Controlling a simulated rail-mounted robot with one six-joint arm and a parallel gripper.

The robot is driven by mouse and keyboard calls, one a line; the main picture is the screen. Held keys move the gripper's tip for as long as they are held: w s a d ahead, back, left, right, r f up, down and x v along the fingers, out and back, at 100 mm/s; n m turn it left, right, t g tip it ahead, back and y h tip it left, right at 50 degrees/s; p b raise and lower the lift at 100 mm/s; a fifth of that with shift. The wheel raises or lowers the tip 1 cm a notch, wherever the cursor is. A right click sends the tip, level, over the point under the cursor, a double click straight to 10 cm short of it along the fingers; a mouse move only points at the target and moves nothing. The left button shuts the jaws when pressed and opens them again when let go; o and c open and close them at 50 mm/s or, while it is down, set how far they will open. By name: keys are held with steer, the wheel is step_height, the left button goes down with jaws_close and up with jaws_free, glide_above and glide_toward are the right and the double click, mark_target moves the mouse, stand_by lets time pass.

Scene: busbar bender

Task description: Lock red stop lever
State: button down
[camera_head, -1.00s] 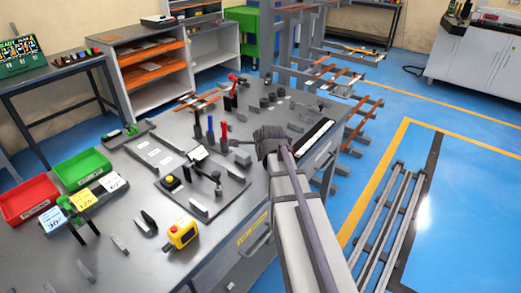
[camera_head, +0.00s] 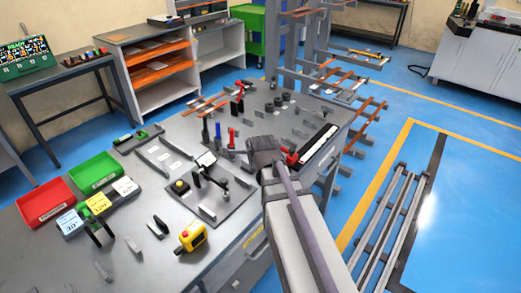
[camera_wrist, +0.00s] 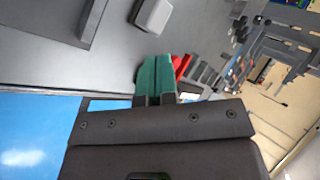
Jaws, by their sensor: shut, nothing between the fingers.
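A red part (camera_head: 291,157), apparently the red stop lever, shows on the bench just right of my gripper in the head view. In the wrist view a red piece (camera_wrist: 181,65) shows just beyond and right of my fingertips, partly hidden by them. My gripper (camera_wrist: 156,76) has its teal fingers shut together with nothing between them. In the head view its dark wrist block covers the fingertips. I cannot tell whether the fingers touch the red piece. The lever's base and pivot are not clear.
The grey bench (camera_head: 150,215) carries a red bin (camera_head: 45,203), a green bin (camera_head: 95,172) and a yellow tape measure (camera_head: 193,237). A black-based fixture (camera_head: 205,190) stands left of my arm. Blue and red handles (camera_head: 231,138) stand behind it. A copper-bar rack stands beyond.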

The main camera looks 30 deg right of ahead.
steer(key=shift+s+a+r+p, duration=0.35)
steer(key=shift+a+r, duration=0.15)
steer(key=shift+r, duration=0.1)
steer(key=shift+s+a+r+p, duration=0.3)
steer(key=shift+a+r, duration=0.2)
steer(key=shift+r, duration=0.1)
steer(key=s+a+f+n+g+y, duration=0.1)
steer(key=s+a+n+g, duration=0.3)
steer(key=n, duration=0.6)
steer(key=s+a+f+n+g, duration=0.3)
steer(key=s+a+n+g, duration=0.1)
steer(key=s+a+n, duration=0.3)
steer(key=s+n, duration=0.2)
steer(key=n, duration=0.1)
steer(key=shift+s+a+f+n+y, duration=0.2)
steer(key=shift+a+f+n+y, duration=0.1)
steer(key=shift+y, duration=0.1)
